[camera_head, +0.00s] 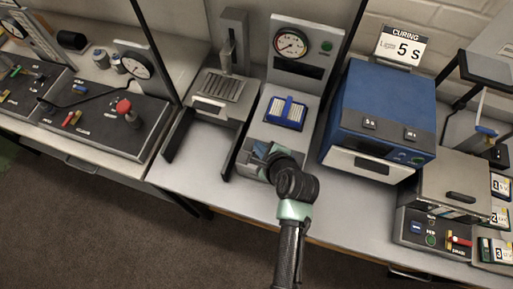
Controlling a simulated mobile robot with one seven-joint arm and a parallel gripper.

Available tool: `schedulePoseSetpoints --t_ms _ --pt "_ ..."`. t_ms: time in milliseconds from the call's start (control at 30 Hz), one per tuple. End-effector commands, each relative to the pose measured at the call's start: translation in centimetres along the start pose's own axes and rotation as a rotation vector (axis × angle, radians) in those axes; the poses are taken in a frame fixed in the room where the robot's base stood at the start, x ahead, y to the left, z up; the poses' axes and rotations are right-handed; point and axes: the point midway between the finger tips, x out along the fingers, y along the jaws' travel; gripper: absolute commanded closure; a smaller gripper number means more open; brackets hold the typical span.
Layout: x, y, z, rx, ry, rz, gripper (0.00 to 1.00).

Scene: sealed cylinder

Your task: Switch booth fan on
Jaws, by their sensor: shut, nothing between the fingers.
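My gripper (264,151) is at the centre, in front of the grey gauge station, with its fingers shut and empty. My dark wrist partly hides it and the station's lower front. No booth fan is clearly recognisable. At the lower right, a grey box (464,183) stands over a control panel (455,249) with a blue switch (415,227), a green button (431,240) and a red lever (460,241). The labels are too small to read, so I cannot tell which control is the fan switch. My gripper is well left of this panel.
The gauge station (296,73) holds a blue rack (286,112). A blue curing oven (384,100) stands between it and the panel. A grey press (222,84) stands left; a red-knobbed console (104,122) lies farther left. The bench front (190,180) has bare room.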

Motion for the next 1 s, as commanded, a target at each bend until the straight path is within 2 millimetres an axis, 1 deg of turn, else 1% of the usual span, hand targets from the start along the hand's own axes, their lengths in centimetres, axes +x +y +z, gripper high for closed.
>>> schedulePoseSetpoints --t_ms 1000 --pt "0.58 0.37 -0.39 -0.001 -0.001 -0.001 1.00"
